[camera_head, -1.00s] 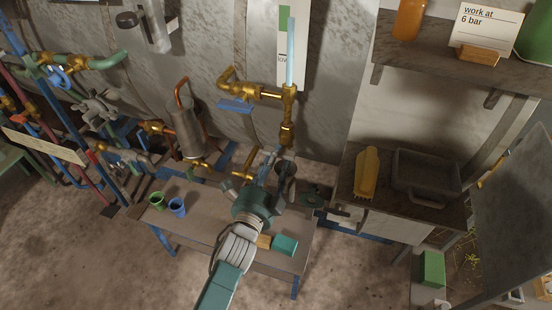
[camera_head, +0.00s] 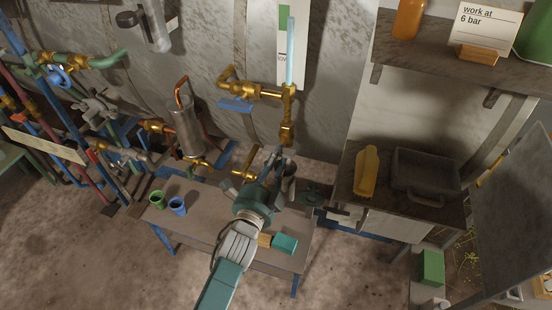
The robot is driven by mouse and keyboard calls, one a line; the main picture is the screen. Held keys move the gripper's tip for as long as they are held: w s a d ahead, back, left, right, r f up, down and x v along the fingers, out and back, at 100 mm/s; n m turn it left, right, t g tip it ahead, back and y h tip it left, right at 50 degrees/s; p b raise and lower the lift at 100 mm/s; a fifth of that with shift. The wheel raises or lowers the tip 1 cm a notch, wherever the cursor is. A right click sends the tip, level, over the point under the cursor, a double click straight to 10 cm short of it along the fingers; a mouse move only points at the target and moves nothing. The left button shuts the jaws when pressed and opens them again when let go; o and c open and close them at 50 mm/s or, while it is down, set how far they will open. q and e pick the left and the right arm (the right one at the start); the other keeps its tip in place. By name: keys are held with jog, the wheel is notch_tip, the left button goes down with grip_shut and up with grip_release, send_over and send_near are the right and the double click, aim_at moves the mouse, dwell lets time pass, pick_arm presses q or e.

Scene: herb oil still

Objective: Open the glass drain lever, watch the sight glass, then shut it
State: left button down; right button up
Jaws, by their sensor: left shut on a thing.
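The sight glass (camera_head: 291,52) is a pale blue upright tube in front of a white and green scale, on a brass fitting (camera_head: 287,118). A blue lever (camera_head: 235,105) sits on the brass pipe to its left. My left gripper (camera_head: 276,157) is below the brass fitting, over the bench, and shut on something. This looks like the glass drain lever at the foot of the fitting, but the fingers hide it. A short brass pipe (camera_head: 250,160) shows just left of the fingers. My right gripper is out of view.
The bench (camera_head: 210,225) holds a green cup (camera_head: 157,200), a blue cup (camera_head: 177,205) and a teal-ended block (camera_head: 284,243). The right counter holds a yellow object (camera_head: 367,170) and a dark tray (camera_head: 425,178).

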pick_arm(q)
jog(key=shift+s+d+r+n+p, duration=0.15)
jog(key=shift+n+p, duration=0.9)
jog(key=shift+n, duration=2.9)
jog(key=shift+w+d+n+p, duration=0.1)
jog(key=shift+n+p, duration=0.9)
jog(key=shift+n, duration=2.95)
jog(key=c, duration=1.6)
grip_release()
jog(key=shift+s, duration=0.15)
jog(key=v, duration=1.2)
jog(key=shift+r, duration=0.1)
